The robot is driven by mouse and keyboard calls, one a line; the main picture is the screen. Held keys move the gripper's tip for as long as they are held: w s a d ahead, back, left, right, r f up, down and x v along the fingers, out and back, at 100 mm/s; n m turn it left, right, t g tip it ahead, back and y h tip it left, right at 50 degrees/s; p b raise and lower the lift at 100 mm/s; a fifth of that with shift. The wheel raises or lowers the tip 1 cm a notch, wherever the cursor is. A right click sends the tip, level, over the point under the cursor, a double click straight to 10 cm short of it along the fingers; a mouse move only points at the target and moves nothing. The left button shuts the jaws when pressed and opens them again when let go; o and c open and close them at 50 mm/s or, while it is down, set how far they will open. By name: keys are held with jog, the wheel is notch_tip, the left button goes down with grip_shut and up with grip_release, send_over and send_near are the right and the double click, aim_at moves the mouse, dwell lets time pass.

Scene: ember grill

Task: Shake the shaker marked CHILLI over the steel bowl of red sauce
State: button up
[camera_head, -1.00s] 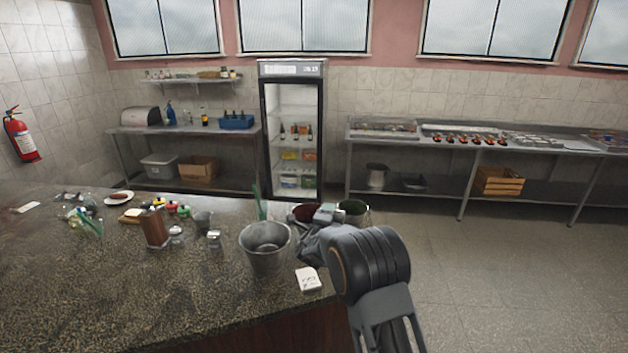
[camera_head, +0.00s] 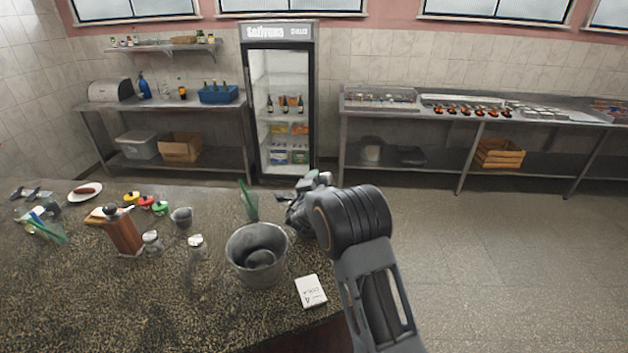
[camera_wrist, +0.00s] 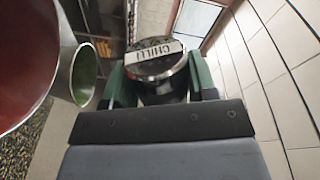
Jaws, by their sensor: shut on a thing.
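The shaker marked CHILLI (camera_wrist: 155,58) shows in the wrist view, with a shiny steel part and a white label with black letters. My gripper (camera_wrist: 158,82) is shut on it, with a green finger on each side. In the head view my gripper (camera_head: 312,188) is beyond the steel bucket, near the counter's far right corner. The bowl of red sauce (camera_wrist: 22,60) is at the left edge of the wrist view, beside the shaker and partly out of frame.
A bowl with green contents (camera_wrist: 84,75) sits beside the red one. Open floor (camera_head: 480,260) lies to the right.

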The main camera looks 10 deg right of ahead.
notch_tip(320, 180, down, 3)
jog(key=shift+f, duration=0.2)
jog(key=shift+r, duration=0.8)
